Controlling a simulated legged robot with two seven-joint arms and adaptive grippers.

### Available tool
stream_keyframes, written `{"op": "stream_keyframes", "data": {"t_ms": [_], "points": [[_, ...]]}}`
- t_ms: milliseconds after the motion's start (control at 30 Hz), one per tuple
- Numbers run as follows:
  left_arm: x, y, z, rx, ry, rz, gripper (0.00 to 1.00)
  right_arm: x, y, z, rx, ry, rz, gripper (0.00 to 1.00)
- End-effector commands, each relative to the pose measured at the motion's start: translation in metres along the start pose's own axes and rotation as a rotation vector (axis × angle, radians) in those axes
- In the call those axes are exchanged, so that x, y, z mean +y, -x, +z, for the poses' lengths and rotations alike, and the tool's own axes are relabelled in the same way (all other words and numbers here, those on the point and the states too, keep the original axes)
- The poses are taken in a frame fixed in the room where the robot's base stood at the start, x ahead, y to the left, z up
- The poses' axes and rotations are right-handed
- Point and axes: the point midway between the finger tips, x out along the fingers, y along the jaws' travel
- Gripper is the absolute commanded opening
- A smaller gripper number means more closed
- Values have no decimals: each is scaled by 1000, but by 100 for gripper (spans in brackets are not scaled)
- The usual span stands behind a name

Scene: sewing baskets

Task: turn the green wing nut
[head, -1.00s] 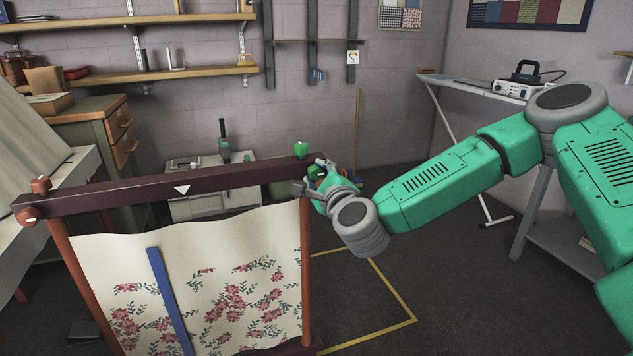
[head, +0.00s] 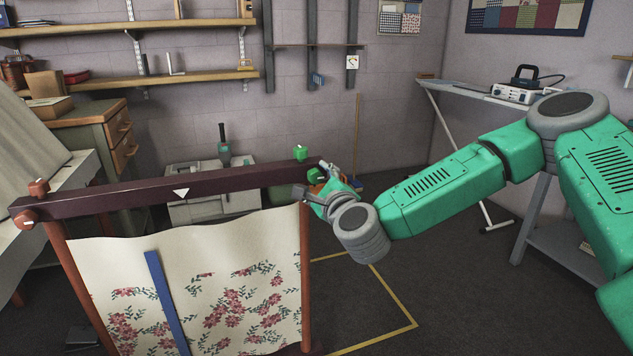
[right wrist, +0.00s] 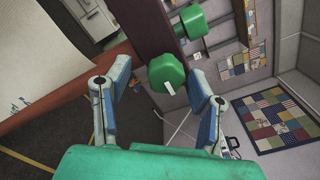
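A green wing nut (head: 316,174) sits at the right end of the dark wooden bar (head: 160,188) of a standing frame. In the right wrist view the nearer green nut (right wrist: 166,73), with a white mark, shows between my fingers. A second green nut (head: 301,153) stands on top of the bar near that end; it also shows farther off in the right wrist view (right wrist: 193,20). My right gripper (head: 311,179) is open at the bar's end, its fingers spread either side of the nearer nut with visible gaps. My left gripper is not in view.
Floral cloth (head: 235,275) with a blue strip hangs in the frame, left of my right gripper. Orange-red posts and knobs (head: 39,187) flank it. An ironing board (head: 475,90) stands at the back right. Yellow lines (head: 400,295) mark clear floor right of the frame.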

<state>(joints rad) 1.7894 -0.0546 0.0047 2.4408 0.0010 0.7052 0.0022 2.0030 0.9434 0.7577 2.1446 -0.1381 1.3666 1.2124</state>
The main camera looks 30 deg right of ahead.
Motion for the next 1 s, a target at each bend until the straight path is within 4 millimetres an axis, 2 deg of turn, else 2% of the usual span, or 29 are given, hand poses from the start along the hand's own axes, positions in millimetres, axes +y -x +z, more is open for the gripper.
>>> {"op": "stream_keyframes", "data": {"t_ms": [133, 233, 500, 700, 833, 1000], "points": [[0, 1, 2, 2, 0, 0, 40, -1, 5, 1, -2, -1, -2, 49], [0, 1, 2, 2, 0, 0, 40, -1, 17, 2, -3, -2, -1, 49], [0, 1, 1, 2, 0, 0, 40, 0, 74, 0, -1, -2, 3, 49], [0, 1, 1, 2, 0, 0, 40, 2, 107, -2, 0, -1, 4, 49], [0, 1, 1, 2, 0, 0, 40, 2, 117, -2, 1, -1, 4, 49], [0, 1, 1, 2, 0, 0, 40, 1, 119, -2, 2, 0, 1, 49]]}}
